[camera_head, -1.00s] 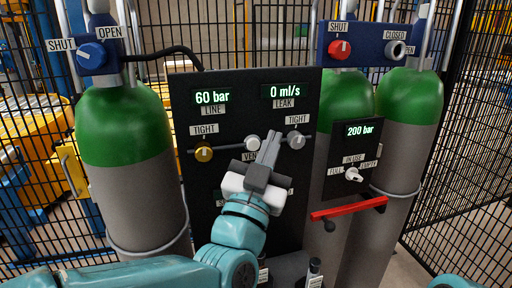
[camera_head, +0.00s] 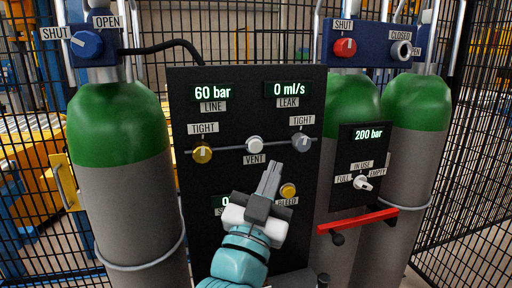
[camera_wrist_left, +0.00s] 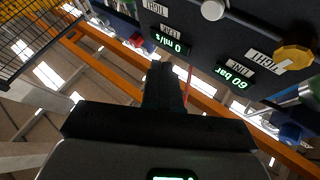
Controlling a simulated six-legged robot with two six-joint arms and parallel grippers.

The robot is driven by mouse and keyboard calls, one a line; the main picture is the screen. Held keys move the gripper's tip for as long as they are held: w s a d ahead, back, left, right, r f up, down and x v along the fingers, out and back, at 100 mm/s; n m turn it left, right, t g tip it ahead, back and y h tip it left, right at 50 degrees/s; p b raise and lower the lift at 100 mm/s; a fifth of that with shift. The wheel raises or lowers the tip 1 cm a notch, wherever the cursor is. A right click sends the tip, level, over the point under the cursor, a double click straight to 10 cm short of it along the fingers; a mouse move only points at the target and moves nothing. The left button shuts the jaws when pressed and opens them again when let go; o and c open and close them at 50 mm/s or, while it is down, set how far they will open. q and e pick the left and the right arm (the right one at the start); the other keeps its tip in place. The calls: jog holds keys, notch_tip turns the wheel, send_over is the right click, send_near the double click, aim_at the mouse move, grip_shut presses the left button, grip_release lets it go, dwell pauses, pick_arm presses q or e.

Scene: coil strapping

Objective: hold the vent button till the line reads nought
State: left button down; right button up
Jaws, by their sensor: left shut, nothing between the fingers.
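The white vent button (camera_head: 254,145) sits on the black panel (camera_head: 238,122), above its VENT label. It also shows at the top of the left wrist view (camera_wrist_left: 213,9). The line display (camera_head: 212,93) reads 60 bar. The leak display (camera_head: 286,89) reads 0 ml/s. My left gripper (camera_head: 273,166) is shut and empty. In the head view its fingertips are just below and right of the button, apart from it as far as I can tell. The gripper covers part of the lower panel. My right gripper is not in view.
A yellow knob (camera_head: 202,154) and a grey knob (camera_head: 301,143), both labelled TIGHT, flank the button. An amber button (camera_head: 288,191) is close right of my gripper. Green-topped cylinders (camera_head: 120,125) stand either side. A red handle (camera_head: 357,220) juts out at right.

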aim_at(256, 146)
pick_arm(q)
jog(key=shift+w+a+p, duration=0.4)
jog(key=shift+w+a, duration=0.05)
jog(key=shift+w, duration=0.9)
jog(key=shift+w+a+p, duration=0.4)
jog(key=shift+w, duration=1)
jog(key=shift+w+a+p, duration=0.4)
jog(key=shift+w+a, duration=0.05)
jog(key=shift+w, duration=0.9)
jog(key=shift+w, duration=0.1)
jog(key=shift+w+a+b, duration=0.15)
jog(key=shift+w+b, duration=0.2)
jog(key=shift+b, duration=0.1)
jog(key=shift+w+a+y, duration=0.15)
jog(key=shift+w+y, duration=0.15)
jog(key=shift+w, duration=0.15)
dwell(1.6)
